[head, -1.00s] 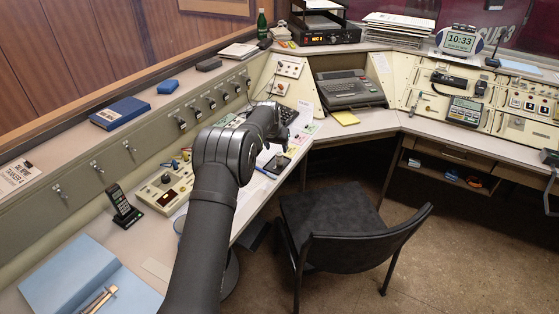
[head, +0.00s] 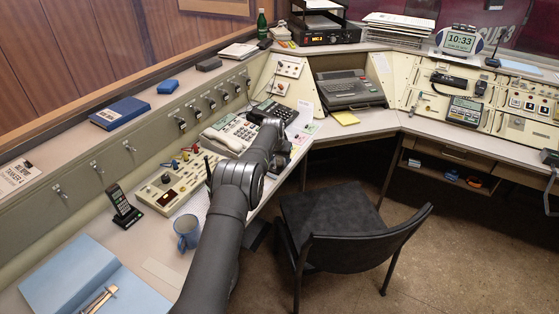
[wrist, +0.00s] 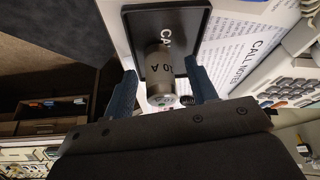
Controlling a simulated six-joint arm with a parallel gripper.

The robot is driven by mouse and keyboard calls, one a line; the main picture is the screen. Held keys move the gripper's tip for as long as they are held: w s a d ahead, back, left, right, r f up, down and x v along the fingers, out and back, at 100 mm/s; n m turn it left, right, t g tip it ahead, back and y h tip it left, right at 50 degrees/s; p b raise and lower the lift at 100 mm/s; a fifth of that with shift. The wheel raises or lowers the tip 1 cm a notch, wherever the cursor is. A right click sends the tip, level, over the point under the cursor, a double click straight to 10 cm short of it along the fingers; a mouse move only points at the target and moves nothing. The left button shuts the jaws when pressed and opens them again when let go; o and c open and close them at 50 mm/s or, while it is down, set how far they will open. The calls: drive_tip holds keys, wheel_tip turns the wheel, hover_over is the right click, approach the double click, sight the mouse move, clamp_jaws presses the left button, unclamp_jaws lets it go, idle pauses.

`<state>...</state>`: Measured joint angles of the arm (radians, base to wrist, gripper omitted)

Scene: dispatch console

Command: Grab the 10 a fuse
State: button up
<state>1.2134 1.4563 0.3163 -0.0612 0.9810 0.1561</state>
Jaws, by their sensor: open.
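The 10 A fuse (wrist: 162,72) is a short grey cylinder with dark "0 A" lettering partly showing in the wrist view. One end, with a green mark, faces the camera. It is at a flat dark black-rimmed item (wrist: 188,30) lettered "CA". My gripper (wrist: 163,90) is open, with one blue-grey finger on each side of the fuse and a visible gap to both. In the head view my gripper (head: 281,158) is over the left desk's front edge, and my wrist hides the fuse.
A corded telephone (head: 233,135) and a switch panel (head: 180,182) lie left of my arm. A printed notes sheet (wrist: 240,50) lies beside the dark item. A black chair (head: 350,235) stands right of the desk.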

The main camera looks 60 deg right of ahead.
drive_tip(key=shift+f, duration=0.1)
drive_tip(key=c, duration=1.1)
